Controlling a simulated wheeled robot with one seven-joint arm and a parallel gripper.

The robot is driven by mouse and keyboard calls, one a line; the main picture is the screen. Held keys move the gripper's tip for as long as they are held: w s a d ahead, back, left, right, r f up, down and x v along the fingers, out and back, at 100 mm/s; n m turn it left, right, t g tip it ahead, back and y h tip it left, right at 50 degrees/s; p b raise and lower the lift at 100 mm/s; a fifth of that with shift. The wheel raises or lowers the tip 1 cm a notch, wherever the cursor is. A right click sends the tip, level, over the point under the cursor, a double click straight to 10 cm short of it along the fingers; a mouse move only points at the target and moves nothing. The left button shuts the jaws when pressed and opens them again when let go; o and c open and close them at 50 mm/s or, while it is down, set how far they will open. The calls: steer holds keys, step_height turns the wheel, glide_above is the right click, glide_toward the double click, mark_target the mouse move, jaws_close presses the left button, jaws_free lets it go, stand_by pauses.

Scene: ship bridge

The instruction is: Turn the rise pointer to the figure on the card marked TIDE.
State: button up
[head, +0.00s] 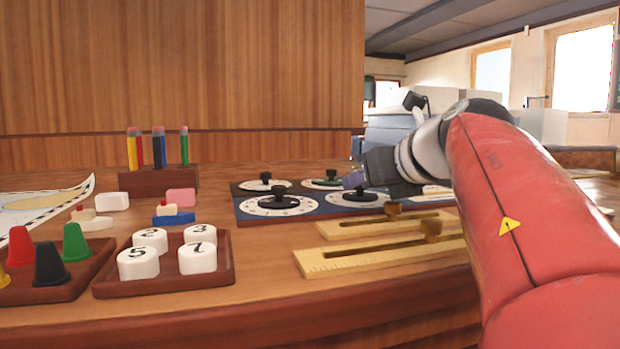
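A dark board (243,214) on the wooden desk carries several white dials with black pointer knobs. Clear ones are the front-left dial (252,206), the back-left dial (248,186) and the front-middle dial (337,199). Their labels and figures are too small to read, so I cannot tell which is the rise pointer. My gripper (353,178) reaches in from the right, pointing left, just above the front-middle dial's black knob (360,194). I cannot tell if it touches the knob or how its fingers stand. My gripper partly hides the dials behind it. I see no readable TIDE card.
Two slotted wooden rulers (345,265) with brass-coloured sliders lie in front of the board.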

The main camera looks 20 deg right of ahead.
steer(key=v, duration=0.7)
steer(key=shift+s+r+p, duration=0.1)
steer(key=shift+s+p, duration=0.2)
steer(key=shift+s, duration=0.05)
